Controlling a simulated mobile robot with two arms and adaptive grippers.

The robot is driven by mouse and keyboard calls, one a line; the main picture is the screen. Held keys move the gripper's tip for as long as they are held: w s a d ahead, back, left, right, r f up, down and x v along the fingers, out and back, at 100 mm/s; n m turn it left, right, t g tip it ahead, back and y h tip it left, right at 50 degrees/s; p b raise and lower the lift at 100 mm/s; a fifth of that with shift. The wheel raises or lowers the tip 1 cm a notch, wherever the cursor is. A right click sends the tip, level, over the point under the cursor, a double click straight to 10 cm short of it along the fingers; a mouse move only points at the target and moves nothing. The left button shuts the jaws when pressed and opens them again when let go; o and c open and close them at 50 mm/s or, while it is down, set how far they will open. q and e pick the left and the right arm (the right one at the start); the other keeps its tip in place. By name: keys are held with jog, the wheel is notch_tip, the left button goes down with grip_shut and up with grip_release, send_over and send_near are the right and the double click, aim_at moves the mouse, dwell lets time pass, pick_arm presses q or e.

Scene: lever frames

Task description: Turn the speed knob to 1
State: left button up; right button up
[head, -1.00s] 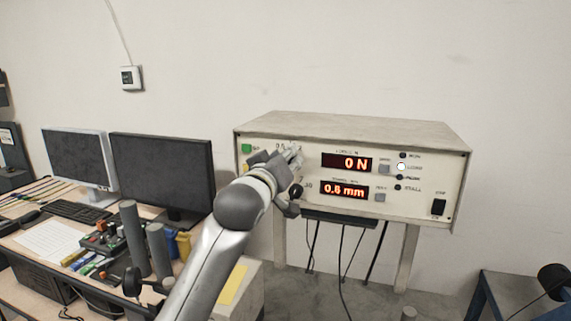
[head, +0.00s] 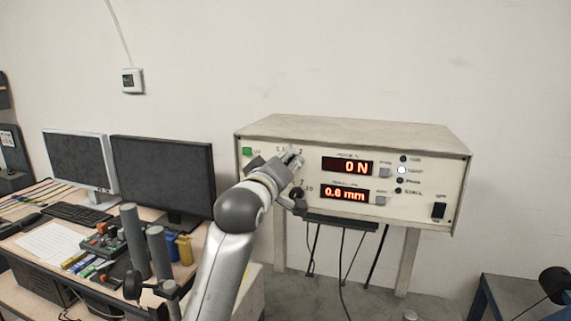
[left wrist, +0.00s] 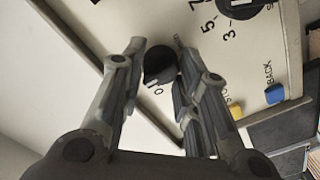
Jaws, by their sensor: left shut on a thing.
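The control box (head: 350,136) has a pale front panel with red displays reading 0 N and 0.6 mm. My left gripper (head: 296,180) is at the left part of this panel and covers much of the dial area in the head view. In the left wrist view, my left gripper (left wrist: 160,68) has its fingers on both sides of a black knob (left wrist: 156,62) and is shut on it. The knob has a pale pointer mark. Its label and most of its scale are hidden, so its exact setting cannot be read. My right gripper is not in view.
A second black knob (left wrist: 237,8), with numbers 3, 5 and 7 beside it, is close by. Blue (left wrist: 275,93) and yellow (left wrist: 236,111) buttons are near the panel edge. A desk with two monitors (head: 163,180) stands at the left.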

pick_arm(q)
jog(key=o, duration=1)
jog(key=shift+s, duration=0.1)
jog(key=v, duration=1.2)
